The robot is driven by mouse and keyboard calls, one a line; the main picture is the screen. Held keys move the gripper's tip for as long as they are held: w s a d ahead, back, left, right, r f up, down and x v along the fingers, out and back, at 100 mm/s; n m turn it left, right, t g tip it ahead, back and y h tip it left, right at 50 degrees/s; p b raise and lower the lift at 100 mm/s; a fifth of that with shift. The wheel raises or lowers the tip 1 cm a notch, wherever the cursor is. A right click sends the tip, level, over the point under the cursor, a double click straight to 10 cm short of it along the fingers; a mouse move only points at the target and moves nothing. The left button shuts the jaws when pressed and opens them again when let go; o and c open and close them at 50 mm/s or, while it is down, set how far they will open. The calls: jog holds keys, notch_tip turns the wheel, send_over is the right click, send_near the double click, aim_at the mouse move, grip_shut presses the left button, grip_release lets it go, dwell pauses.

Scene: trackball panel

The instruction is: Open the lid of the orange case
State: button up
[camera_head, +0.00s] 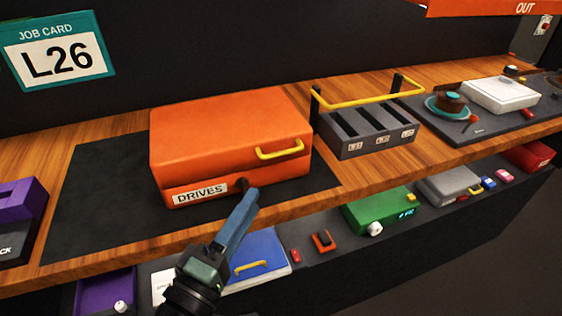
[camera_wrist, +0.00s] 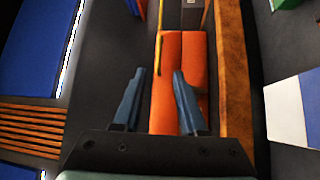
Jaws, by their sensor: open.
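The orange case (camera_head: 225,130) sits on a dark mat on the wooden shelf, with its lid down. A white "DRIVES" label (camera_head: 200,194) and a small dark catch or notch (camera_head: 242,185) are on its lower front. A yellow handle (camera_head: 280,149) is on the front right of the lid. My gripper (camera_head: 250,194) is in front of the case, its blue fingers just below and right of the dark notch. In the wrist view my gripper (camera_wrist: 158,72) is open with nothing held; the orange case (camera_wrist: 165,105) and yellow handle (camera_wrist: 159,52) show between and beyond the fingers. Contact cannot be told.
A grey slotted rack (camera_head: 368,130) with a yellow bar (camera_head: 365,94) stands close right of the case. A purple box (camera_head: 18,220) is at the left. The dark mat (camera_head: 100,190) is bare left of the case. A lower shelf holds a blue case (camera_head: 255,255) and green box (camera_head: 380,212).

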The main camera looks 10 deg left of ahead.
jog(key=p+x, duration=0.1)
jog(key=x, duration=1.1)
jog(key=shift+d+r, duration=0.1)
jog(key=shift+s, duration=0.1)
grip_shut()
dwell(0.9)
